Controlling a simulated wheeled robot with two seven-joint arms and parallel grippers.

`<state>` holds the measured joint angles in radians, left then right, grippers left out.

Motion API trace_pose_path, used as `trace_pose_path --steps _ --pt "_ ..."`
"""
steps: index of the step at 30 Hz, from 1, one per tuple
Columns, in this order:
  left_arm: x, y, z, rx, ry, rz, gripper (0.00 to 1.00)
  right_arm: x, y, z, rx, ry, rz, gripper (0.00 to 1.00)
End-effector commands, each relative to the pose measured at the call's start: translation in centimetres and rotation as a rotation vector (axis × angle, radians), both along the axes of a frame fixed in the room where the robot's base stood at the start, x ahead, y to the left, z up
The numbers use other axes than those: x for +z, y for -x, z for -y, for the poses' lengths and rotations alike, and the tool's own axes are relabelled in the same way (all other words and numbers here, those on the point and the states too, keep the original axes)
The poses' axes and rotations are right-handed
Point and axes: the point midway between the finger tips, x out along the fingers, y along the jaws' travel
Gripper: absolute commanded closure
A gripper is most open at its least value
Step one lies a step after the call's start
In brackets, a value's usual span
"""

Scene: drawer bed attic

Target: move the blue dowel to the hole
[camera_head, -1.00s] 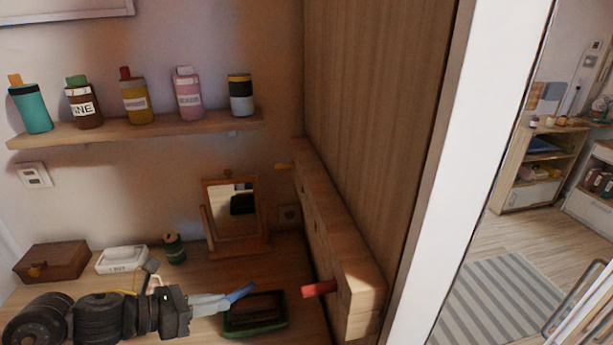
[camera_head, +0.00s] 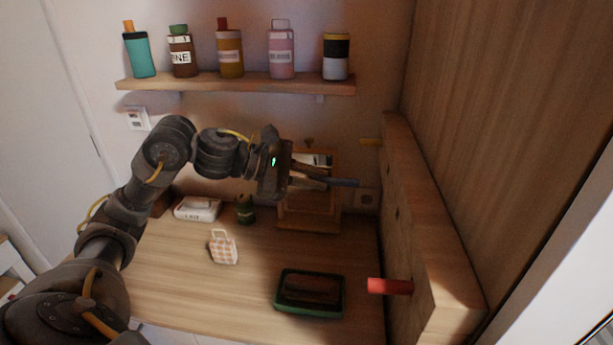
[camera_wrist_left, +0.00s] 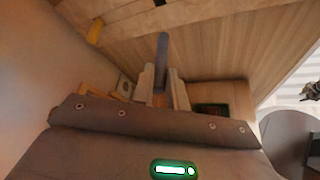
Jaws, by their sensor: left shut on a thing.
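My left gripper (camera_head: 325,178) is shut on the blue dowel (camera_head: 346,183) and holds it up in front of the mirror, pointing right toward the peg board. The dowel (camera_wrist_left: 162,48) also sticks out between the fingers in the left wrist view. The wooden peg board (camera_head: 432,255) stands at the right, with a yellow dowel (camera_head: 370,142) at its far end and a red dowel (camera_head: 389,287) at its near end. A small dark hole (camera_head: 397,213) shows on its face between them. The blue dowel's tip is apart from the board.
A green tray (camera_head: 280,304) lies on the desk below, near the red dowel. A mirror stand (camera_head: 308,220), a dark green spool (camera_head: 245,210), a white dish (camera_head: 197,209) and a checked item (camera_head: 223,248) stand on the desk. A shelf (camera_head: 235,84) with several bottles is above.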

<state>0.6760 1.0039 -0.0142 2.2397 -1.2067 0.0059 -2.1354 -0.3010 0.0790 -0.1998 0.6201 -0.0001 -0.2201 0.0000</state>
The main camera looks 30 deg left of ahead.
Motion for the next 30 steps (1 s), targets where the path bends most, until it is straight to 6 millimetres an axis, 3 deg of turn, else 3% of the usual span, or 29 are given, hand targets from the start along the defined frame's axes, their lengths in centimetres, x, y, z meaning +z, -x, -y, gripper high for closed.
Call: trace_pose_path --steps 1,6,20,30 --pt "0.6 -0.1 -0.7 -0.008 -0.033 0.053 1.00 -0.9 0.0 0.0 0.000 0.000 0.000 0.64" --pt "2.7 0.0 -1.7 -0.025 -0.081 0.138 1.00 -1.1 0.0 0.0 0.000 0.000 0.001 0.64" --pt "2.6 0.0 -1.8 -0.025 -0.082 0.143 1.00 -1.8 0.0 0.0 0.001 0.000 0.001 0.64" --pt "3.1 -1.3 1.0 -0.027 -0.078 0.140 1.00 0.1 -0.1 0.0 0.001 0.000 0.001 0.64"
